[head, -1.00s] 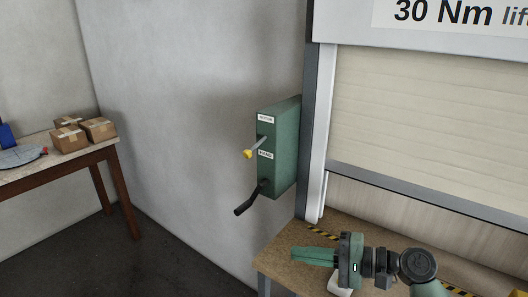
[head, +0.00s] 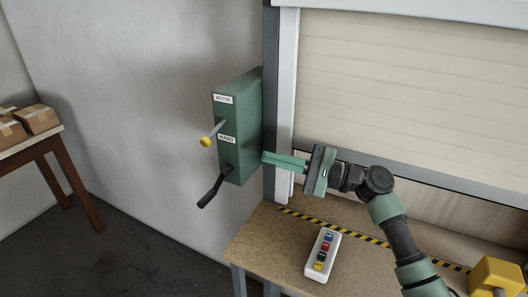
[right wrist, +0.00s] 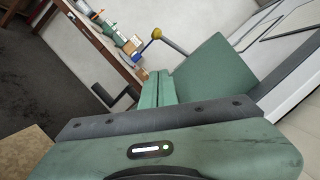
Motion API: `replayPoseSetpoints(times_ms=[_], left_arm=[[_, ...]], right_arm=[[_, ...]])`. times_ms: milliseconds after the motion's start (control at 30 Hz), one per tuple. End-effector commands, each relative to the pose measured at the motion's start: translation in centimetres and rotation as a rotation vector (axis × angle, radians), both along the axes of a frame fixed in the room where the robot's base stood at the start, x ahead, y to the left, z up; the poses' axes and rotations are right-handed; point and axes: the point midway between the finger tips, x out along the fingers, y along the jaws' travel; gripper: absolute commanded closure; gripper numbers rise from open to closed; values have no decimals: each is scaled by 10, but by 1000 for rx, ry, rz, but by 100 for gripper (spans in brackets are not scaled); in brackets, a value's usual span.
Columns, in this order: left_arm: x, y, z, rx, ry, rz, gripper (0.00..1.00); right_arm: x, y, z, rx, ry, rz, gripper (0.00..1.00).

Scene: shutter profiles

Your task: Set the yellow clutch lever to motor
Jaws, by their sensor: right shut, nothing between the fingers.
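The yellow-knobbed clutch lever (head: 207,141) sticks out from the front of the green gearbox (head: 240,130) on the wall, between its upper MOTOR label (head: 223,98) and lower label (head: 227,138), which seems to read HAND. Its knob hangs near the lower label. In the right wrist view the yellow knob (right wrist: 157,33) shows beyond my fingers, beside the green box (right wrist: 213,70). My right gripper (head: 265,158) is shut and empty, pointing left at the right side of the box. I cannot tell whether it touches the box. My left gripper is not in view.
A black crank (head: 212,190) hangs below the lever. A white button panel (head: 323,254) lies on the wooden bench (head: 262,240) below, edged with striped tape. The roller shutter (head: 400,90) is at right. Cartons (head: 38,118) stand on a table at left.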

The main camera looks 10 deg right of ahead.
Motion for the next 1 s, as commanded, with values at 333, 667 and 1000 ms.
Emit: replayPoseSetpoints(times_ms=[333,667,1000], left_arm=[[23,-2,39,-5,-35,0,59],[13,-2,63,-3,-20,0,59],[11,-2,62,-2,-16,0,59]], right_arm=[[32,68,19,2,0,2,100],[24,100,33,-1,-1,0,100],[23,103,33,-1,-1,-1,100]])
